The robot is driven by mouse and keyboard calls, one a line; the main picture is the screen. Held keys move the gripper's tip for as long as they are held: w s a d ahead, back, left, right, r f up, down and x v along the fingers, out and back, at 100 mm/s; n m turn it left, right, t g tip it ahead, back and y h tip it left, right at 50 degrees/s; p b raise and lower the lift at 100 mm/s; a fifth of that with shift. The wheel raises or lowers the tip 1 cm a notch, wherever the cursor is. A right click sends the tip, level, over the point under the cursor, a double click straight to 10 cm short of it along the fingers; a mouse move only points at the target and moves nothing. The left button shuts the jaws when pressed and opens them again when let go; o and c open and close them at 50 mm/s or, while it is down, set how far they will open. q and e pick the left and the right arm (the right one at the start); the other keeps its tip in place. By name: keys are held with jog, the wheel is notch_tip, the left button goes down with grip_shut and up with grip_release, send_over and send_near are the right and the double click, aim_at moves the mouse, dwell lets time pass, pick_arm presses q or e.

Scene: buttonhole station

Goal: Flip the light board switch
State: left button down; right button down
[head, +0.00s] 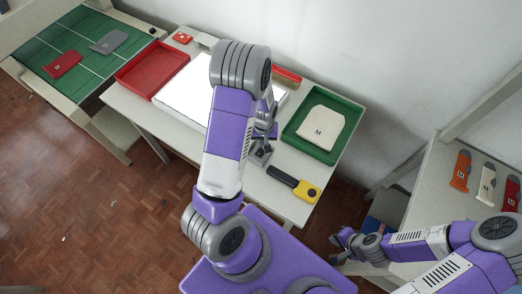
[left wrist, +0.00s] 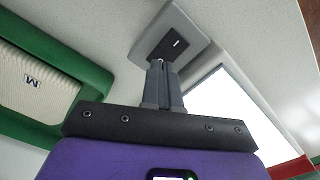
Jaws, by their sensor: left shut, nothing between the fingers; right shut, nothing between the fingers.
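The light board (head: 182,92) is a bright white panel on the table; it also shows in the left wrist view (left wrist: 240,115). Its switch (left wrist: 172,44) is a black rocker with a small white mark, set in a grey plate (left wrist: 185,22) beside the panel. In the head view I cannot make the switch out behind my arm. My left gripper (head: 262,152) is low over the table. In the left wrist view its shut, empty fingers (left wrist: 160,66) point at the switch's near edge; I cannot tell whether they touch it. My right gripper (head: 340,238) is shut and empty, right of the table.
A green tray (head: 352,118) with a cream piece marked M (head: 322,128) stands to the right. A yellow and black tool (head: 305,190) lies at the table's front. A red tray (head: 128,72) is at the left. A side shelf (head: 432,190) holds several coloured tools.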

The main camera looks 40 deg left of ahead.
pick_arm(q)
jog(key=shift+f+b, duration=0.8)
jog(key=shift+f, duration=0.1)
dwell(0.5)
notch_tip(320, 180, up, 7)
jog(key=p, duration=0.6)
dwell(0.5)
jog(key=shift+s, duration=0.1)
